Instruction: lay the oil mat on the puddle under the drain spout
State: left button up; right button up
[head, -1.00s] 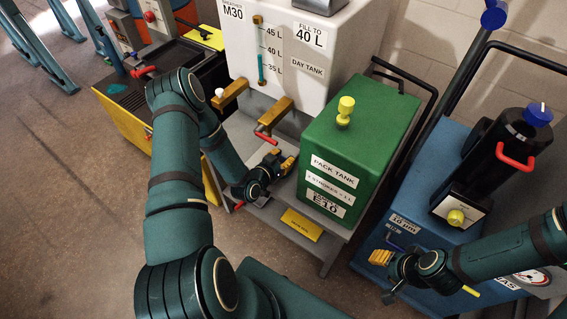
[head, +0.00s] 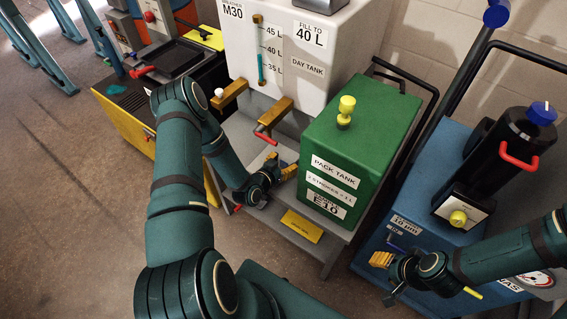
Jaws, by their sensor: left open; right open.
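I cannot make out the oil mat or the puddle in the head view. The white day tank (head: 285,70) has two brass outlets low on its front, a left one (head: 230,96) with a white knob and a right one (head: 277,117) with a red handle. I cannot tell which is the drain spout. My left gripper (head: 284,168) is open below the right outlet, over the grey stand and beside the green pack tank; nothing shows held in it. My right gripper (head: 381,259) is open and empty in front of the blue trolley. My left arm hides part of the floor and stand.
The green pack tank (head: 355,145) stands on the grey stand (head: 334,240), right of my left gripper. The blue trolley (head: 390,225) carries a black canister (head: 492,150) at the right. A yellow-fronted bench (head: 120,121) stands at the left. Brown floor (head: 70,210) is clear at lower left.

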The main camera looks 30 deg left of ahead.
pick_arm(q)
jog(key=d+p+v, duration=0.1)
jog(key=p+v, duration=0.1)
jog(key=v, duration=1)
jog(key=shift+a, duration=0.5)
jog(key=shift+d, duration=0.1)
